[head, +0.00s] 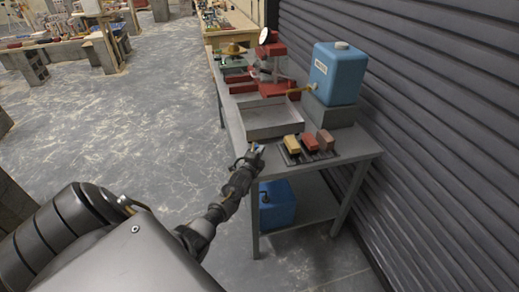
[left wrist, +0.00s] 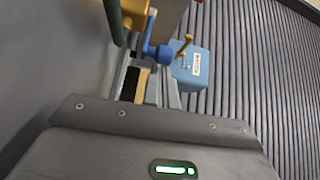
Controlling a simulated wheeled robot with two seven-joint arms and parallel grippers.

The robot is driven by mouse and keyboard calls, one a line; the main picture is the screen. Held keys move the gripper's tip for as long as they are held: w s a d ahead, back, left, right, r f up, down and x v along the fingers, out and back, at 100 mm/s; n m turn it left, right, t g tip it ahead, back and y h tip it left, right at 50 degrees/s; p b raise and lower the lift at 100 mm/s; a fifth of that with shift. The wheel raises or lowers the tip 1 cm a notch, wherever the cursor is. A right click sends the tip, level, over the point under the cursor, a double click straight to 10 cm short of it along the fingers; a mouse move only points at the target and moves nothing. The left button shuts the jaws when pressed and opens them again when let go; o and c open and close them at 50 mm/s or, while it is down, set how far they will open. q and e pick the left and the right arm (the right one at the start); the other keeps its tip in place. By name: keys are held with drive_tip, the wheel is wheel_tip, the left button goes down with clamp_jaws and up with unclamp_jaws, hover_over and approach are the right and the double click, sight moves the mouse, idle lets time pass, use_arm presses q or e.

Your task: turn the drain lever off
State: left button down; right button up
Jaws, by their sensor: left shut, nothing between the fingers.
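The grey metal tray (head: 277,119) stands on the bench. A small blue lever (head: 261,148) shows at its front left corner, partly hidden by my left gripper (head: 256,153). In the left wrist view the blue lever (left wrist: 160,53) shows larger, close to the finger parts at the top. My left gripper is shut and empty, right at the lever; I cannot tell whether it touches it. My right gripper is not in view.
Coloured blocks (head: 309,143) lie on a dark rack to the right. A red stand (head: 272,60) is farther back. A blue container (head: 277,203) sits on the lower shelf. A ribbed shutter (head: 430,120) closes the right side.

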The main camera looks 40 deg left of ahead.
use_arm(q)
drive_tip(key=shift+a, duration=0.1)
drive_tip(key=shift+s+a+m+h+b, duration=0.3)
drive_tip(key=shift+m+h, duration=0.1)
drive_tip(key=shift+h, duration=0.3)
